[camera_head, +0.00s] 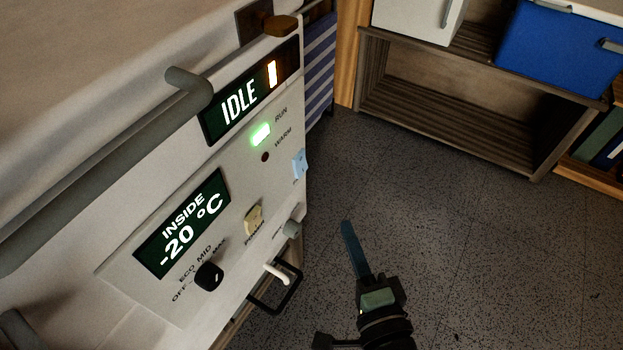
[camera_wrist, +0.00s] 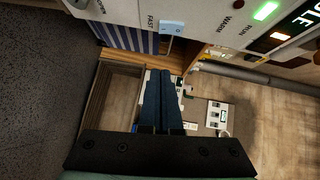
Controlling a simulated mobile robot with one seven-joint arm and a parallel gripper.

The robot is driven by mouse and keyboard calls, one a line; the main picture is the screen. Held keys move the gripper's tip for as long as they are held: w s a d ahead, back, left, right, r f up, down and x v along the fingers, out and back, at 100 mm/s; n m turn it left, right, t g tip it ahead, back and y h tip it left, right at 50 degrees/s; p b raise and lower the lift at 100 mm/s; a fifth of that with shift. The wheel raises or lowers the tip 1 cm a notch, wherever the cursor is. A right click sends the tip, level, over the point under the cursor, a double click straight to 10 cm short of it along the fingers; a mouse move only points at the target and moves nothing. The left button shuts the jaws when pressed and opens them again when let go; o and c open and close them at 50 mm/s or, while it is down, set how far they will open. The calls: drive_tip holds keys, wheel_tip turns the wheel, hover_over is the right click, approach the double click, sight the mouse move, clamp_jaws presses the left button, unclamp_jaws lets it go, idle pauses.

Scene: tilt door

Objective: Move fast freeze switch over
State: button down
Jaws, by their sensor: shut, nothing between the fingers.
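The freezer's control panel (camera_head: 120,265) is on the left in the head view. A light blue rocker switch (camera_head: 299,164) sits near the panel's right edge, below the RUN and WARM lamps. It also shows at the top of the wrist view (camera_wrist: 172,27), with the word FAST beside it. My gripper (camera_head: 348,230) is shut and empty, to the right of the panel and below the switch in the head view. In the wrist view its dark blue fingers (camera_wrist: 160,76) lie together, apart from the switch. I cannot tell which way the switch is set.
Displays read IDLE (camera_head: 239,101) and INSIDE -20 °C (camera_head: 184,222). The RUN lamp (camera_head: 261,133) glows green. A black knob (camera_head: 209,276), a cream switch (camera_head: 254,219) and a long grey handle (camera_head: 110,160) are also on the freezer. A shelf (camera_head: 440,118) with a blue box (camera_head: 560,50) stands behind. The floor between is clear.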

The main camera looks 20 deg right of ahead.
drive_tip(key=shift+w, duration=0.15)
approach(305, 170)
drive_tip(key=w+d, duration=0.2)
drive_tip(key=d, duration=0.1)
drive_tip(key=shift+w+a+f+b, duration=0.1)
drive_tip(key=shift+w+a, duration=0.2)
drive_tip(key=shift+w, duration=0.4)
drive_tip(key=shift+w+a+f+b, duration=0.1)
drive_tip(key=shift+w+a, duration=0.25)
drive_tip(key=shift+w, duration=0.3)
drive_tip(key=shift+w+a+f+b, duration=0.1)
drive_tip(key=shift+w+a, duration=0.2)
drive_tip(key=shift+w, duration=0.4)
drive_tip(key=shift+w+a+f+t+b, duration=0.1)
drive_tip(key=shift+w+a+t+b, duration=0.15)
drive_tip(key=shift+b, duration=0.65)
drive_tip(key=shift+d, duration=0.1)
